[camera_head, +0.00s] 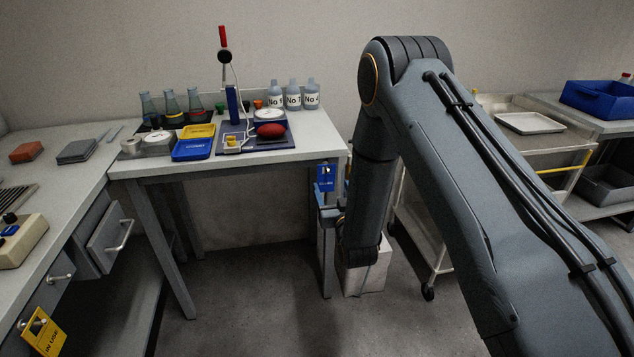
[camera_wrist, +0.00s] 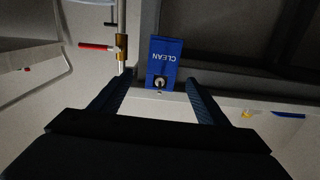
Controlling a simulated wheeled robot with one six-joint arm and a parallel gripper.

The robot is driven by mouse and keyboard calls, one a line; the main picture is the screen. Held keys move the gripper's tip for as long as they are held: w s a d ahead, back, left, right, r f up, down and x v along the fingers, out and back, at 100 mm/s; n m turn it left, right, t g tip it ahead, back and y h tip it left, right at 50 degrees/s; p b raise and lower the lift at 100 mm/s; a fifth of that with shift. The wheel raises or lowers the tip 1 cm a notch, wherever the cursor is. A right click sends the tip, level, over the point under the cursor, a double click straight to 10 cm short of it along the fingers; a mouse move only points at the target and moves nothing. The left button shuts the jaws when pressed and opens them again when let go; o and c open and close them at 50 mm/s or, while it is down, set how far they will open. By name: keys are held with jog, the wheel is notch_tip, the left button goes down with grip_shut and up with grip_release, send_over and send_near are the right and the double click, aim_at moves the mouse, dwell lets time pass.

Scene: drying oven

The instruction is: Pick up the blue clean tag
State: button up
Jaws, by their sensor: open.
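The blue clean tag (camera_head: 325,178) hangs at the front right corner of the table. In the wrist view the blue tag (camera_wrist: 165,52) shows the word CLEAN upside down, with a round hook or knob (camera_wrist: 159,82) at its hole end. My gripper (camera_wrist: 158,82) is open, with one finger on each side of the tag's hole end. The fingers appear apart from the tag, and nothing is held. In the head view my gripper (camera_head: 329,213) is just below the tag, partly hidden by my arm.
A yellow IN USE tag (camera_head: 43,332) hangs at a left drawer handle. Blue (camera_head: 192,149) and yellow (camera_head: 198,132) trays sit on the table. A pipe with a red-handled valve (camera_wrist: 97,47) is close left of the tag. A trolley (camera_head: 424,232) stands behind my arm.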

aim_at(326, 177)
jog(key=shift+f+p+x, duration=0.15)
jog(key=shift+p+x, duration=0.15)
jog(key=shift+x, duration=1.65)
jog(key=shift+f+p+x, duration=0.2)
jog(key=shift+p+x, duration=0.1)
jog(key=shift+x, duration=1.6)
jog(key=shift+a, duration=0.2)
jog(key=c, duration=1.2)
jog(key=shift+r, duration=0.15)
